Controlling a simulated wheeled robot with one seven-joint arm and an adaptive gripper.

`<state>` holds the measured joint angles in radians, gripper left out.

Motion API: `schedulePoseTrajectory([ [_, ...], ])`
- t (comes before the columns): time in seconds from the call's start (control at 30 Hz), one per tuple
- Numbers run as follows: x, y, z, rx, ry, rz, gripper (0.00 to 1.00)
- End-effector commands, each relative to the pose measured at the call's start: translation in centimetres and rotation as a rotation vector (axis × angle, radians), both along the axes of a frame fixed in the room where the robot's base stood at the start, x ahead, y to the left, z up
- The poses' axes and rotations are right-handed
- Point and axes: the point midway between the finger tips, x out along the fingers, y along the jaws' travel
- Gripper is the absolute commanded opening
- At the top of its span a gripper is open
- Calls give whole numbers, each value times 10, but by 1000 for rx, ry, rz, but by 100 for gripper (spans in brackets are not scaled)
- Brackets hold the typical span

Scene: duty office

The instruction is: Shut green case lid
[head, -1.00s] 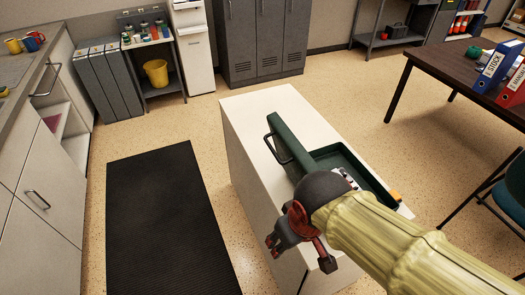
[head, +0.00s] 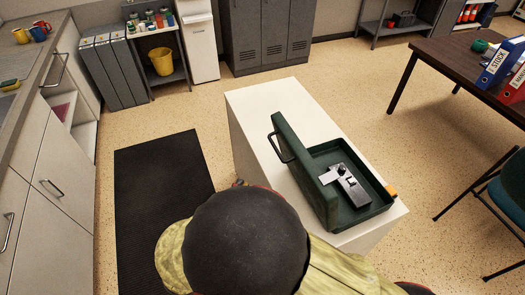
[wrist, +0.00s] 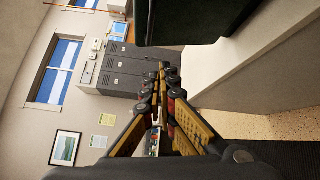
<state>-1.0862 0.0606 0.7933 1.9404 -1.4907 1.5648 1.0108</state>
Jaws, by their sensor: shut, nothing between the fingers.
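The green case (head: 345,222) lies on a white cabinet, with its lid (head: 300,165) standing open, raised along the left side of the tray. A dark handle (head: 277,146) sticks out from the lid's outer face. A grey metal item (head: 345,184) lies inside the tray. My gripper (wrist: 165,82) is shut and empty in the wrist view. A dark part of the case (wrist: 190,22) shows above and right of the fingers, apart from them. In the head view my dark arm joint hides nearly all of my gripper, left of the case.
The white cabinet top (head: 262,100) has bare room behind the case. An orange item (head: 391,191) is at the case's right edge. A black floor mat (head: 160,185) lies to the left. A dark table (head: 455,68) with binders and a chair stand at the right.

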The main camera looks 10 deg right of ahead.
Motion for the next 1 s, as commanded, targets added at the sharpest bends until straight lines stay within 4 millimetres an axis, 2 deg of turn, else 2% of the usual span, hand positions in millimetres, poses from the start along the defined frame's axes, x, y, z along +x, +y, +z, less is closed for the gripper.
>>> schedulePoseTrajectory([
  [0.03, 4, 6, 11, 31, -61, 21, 0],
  [0.1, 5, 8, 19, 69, -118, 31, 0],
  [0.23, 6, 5, 21, 114, -153, 25, 0],
  [0.37, 15, -1, 20, 120, -155, 21, 0],
  [0.87, 90, -47, 22, 120, -153, 19, 0],
  [1.0, 95, -66, 23, 119, -151, 19, 0],
])
